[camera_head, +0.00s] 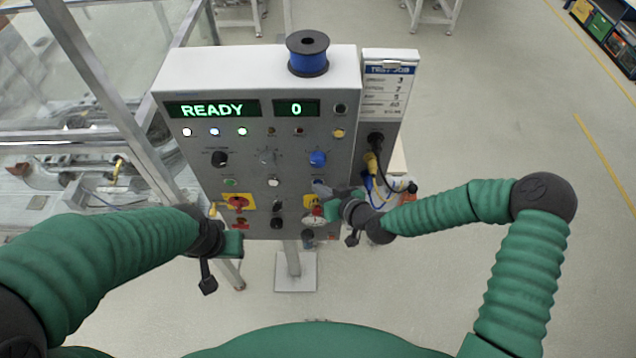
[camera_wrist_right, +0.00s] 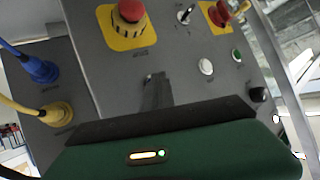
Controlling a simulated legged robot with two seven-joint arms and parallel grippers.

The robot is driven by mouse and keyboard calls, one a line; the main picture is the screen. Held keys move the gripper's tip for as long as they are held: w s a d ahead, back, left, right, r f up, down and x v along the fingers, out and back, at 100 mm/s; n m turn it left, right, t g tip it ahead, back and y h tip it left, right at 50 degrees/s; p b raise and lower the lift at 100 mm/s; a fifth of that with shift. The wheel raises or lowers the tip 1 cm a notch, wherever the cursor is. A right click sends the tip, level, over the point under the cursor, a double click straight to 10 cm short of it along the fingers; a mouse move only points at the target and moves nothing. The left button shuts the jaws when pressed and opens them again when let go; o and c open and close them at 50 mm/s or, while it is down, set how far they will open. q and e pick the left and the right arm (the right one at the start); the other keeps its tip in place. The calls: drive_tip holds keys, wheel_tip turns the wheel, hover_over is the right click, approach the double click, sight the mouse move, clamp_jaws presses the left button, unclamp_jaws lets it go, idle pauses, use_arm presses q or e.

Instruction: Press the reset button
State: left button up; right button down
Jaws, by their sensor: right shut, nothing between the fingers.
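The grey control panel (camera_head: 210,165) stands ahead with lit displays reading READY and 0. Its lower button row has a green button (camera_head: 230,183), a white button (camera_head: 273,182) and a blue button (camera_head: 318,182). I cannot read which is labelled reset. My right gripper (camera_head: 322,190) is shut and empty, its tip at the blue button, partly covering it. In the right wrist view, the shut fingers (camera_wrist_right: 156,92) point at the panel left of the white button (camera_wrist_right: 205,67); the blue button is hidden. Contact cannot be told. My left gripper (camera_head: 232,244) is near the panel's lower left corner.
A red emergency stop (camera_wrist_right: 131,11) on a yellow plate is close to the right fingers. Yellow and blue cables (camera_head: 372,165) plug in at the panel's right. A blue spool (camera_head: 308,55) sits on top. A metal frame (camera_head: 100,90) stands at left.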

drive_tip(key=shift+s, duration=0.85)
drive_tip(key=shift+s, duration=0.1)
drive_tip(key=s, duration=0.4)
drive_tip(key=shift+s, duration=0.4)
idle(0.4)
